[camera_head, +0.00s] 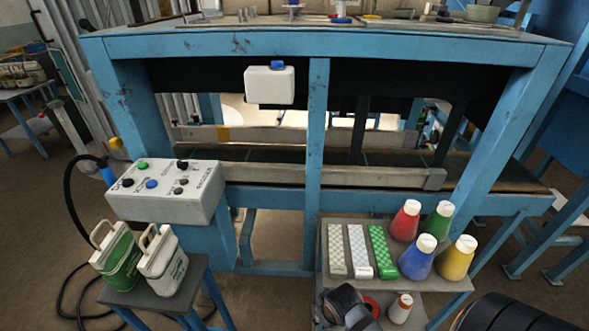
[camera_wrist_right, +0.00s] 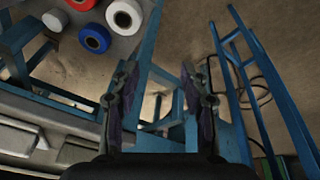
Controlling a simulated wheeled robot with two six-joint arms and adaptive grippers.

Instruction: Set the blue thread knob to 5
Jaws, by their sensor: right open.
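A pale control box (camera_head: 165,196) sits at the left end of the blue frame. Its sloped top carries green, black, blue and grey knobs, with markings too small to read. The blue knob (camera_head: 152,184) is in the middle of the front row; I cannot tell its setting. A white box (camera_head: 270,86) with a blue cap (camera_head: 277,65) is on the frame's upper middle. My right gripper (camera_wrist_right: 160,88) is open and empty in the right wrist view, with no knob between its fingers. I see no left gripper.
Green and white jugs (camera_head: 163,262) stand on a small stool below the control box. Red, green, blue (camera_head: 416,260) and yellow thread cones stand on a shelf (camera_head: 435,282) at right. Round spools, including a blue one (camera_wrist_right: 95,38), show in the wrist view. Blue table legs surround the gripper there.

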